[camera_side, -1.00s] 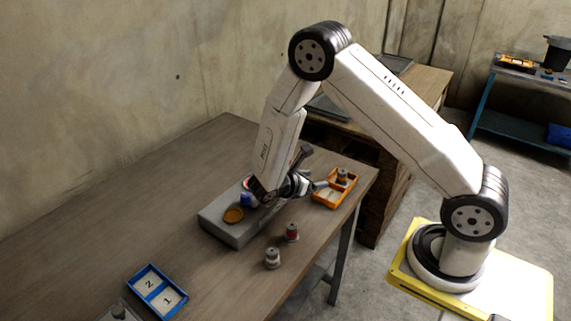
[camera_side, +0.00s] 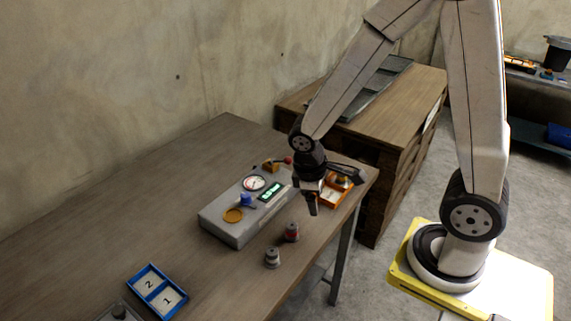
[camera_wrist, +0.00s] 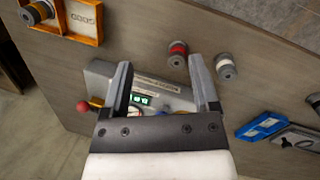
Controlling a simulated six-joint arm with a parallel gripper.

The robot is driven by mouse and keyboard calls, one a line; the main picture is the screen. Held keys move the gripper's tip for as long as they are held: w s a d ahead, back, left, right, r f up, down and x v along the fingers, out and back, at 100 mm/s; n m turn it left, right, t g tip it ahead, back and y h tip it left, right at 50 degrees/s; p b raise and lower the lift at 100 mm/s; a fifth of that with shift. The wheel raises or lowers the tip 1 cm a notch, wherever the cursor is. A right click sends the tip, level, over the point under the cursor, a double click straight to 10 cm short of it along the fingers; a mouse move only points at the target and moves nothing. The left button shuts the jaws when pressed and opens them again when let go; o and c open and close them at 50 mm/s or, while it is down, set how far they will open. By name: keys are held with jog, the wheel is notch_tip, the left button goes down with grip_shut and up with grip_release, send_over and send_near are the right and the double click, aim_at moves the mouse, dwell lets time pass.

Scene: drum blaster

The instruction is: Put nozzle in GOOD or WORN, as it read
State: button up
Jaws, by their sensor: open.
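My gripper (camera_side: 312,203) is open and empty above the table, between the tester and the orange tray; its parted fingers (camera_wrist: 160,68) show in the wrist view. A nozzle with a red band (camera_side: 291,232) and one with a pale band (camera_side: 272,258) stand upright on the table; the wrist view shows the red-banded (camera_wrist: 177,55) and pale-banded (camera_wrist: 226,66) ones. Another nozzle, with a dark and orange band (camera_wrist: 38,12), sits in the orange tray (camera_wrist: 100,36), beside a label that seems to read GOOD. The tester (camera_side: 238,234) shows a lit green display (camera_side: 271,190), digits too small to read.
A blue tray (camera_side: 148,267) with pads marked 1 and 2 lies at the front left, beside a grey tray (camera_side: 104,314). The tester carries a dial (camera_side: 254,183), a blue part (camera_side: 247,200), an orange ring (camera_side: 233,215) and a red-knobbed lever (camera_side: 288,160). The table's left side is clear.

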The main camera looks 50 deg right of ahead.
jog(key=shift+a+r+m+t+y, duration=0.5)
jog(key=shift+a+r+m+t, duration=0.2)
jog(key=shift+r+m+t, duration=0.3)
jog(key=shift+a+r+m+t+y, duration=0.5)
jog(key=shift+a+r+m+t, duration=0.25)
jog(key=shift+m, duration=0.35)
jog(key=shift+d, duration=0.1)
